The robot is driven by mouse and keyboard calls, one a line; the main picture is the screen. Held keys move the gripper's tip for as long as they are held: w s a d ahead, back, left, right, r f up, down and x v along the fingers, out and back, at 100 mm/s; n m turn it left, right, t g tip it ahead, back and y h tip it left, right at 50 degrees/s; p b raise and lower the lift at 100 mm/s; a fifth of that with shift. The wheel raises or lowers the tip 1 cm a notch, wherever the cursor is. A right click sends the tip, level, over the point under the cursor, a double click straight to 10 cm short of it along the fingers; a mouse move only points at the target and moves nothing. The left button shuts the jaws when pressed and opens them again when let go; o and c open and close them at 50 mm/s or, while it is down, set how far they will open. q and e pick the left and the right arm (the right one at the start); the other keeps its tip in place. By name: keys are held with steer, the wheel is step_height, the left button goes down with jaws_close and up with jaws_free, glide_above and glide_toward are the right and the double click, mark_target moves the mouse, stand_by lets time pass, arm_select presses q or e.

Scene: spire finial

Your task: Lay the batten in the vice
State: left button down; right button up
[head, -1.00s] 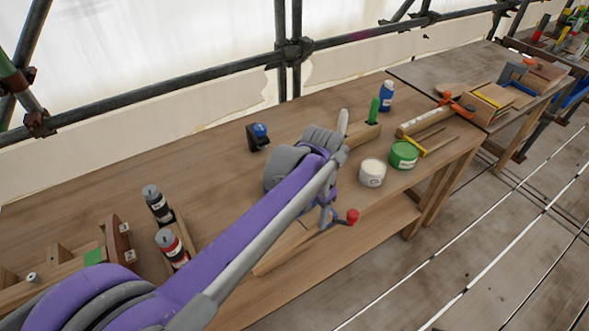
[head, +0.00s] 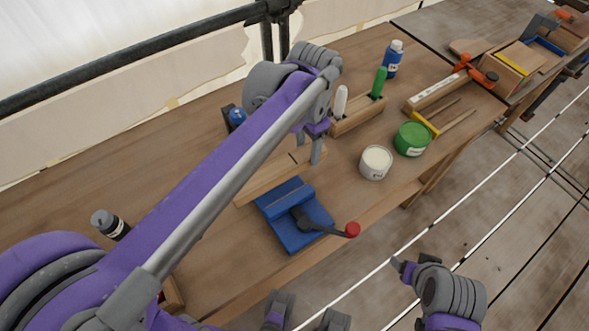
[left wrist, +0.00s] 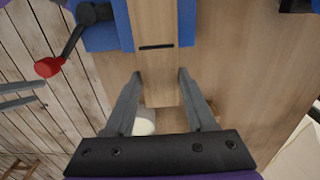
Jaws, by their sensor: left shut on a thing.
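The batten (head: 262,182) is a pale wooden bar. My left gripper (head: 308,152) is shut on it near its right end. The blue vice (head: 312,232) stands at the bench's front edge, with a dark lever ending in a red knob (head: 352,230). In the left wrist view the batten (left wrist: 156,70) runs away between my fingers, with blue vice parts (left wrist: 107,35) on both sides of it. Whether it rests on the vice bed I cannot tell.
A white tin (head: 376,162) and a green tin (head: 411,139) stand right of the vice. Behind them are a wooden holder (head: 357,118) with white and green markers and a blue bottle (head: 393,59). A dark bottle (head: 110,224) stands at the left.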

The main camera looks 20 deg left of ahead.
arm_select(q)
step_height(320, 180, down, 3)
steer(key=shift+s, duration=0.1)
steer(key=shift+f+b, duration=0.3)
steer(key=shift+f, duration=1.85)
steer(key=shift+f, duration=0.15)
steer(key=shift+c, duration=1.1)
jaws_free()
step_height(320, 180, up, 12)
steer(key=shift+r+p, duration=0.2)
steer(key=shift+p, duration=0.45)
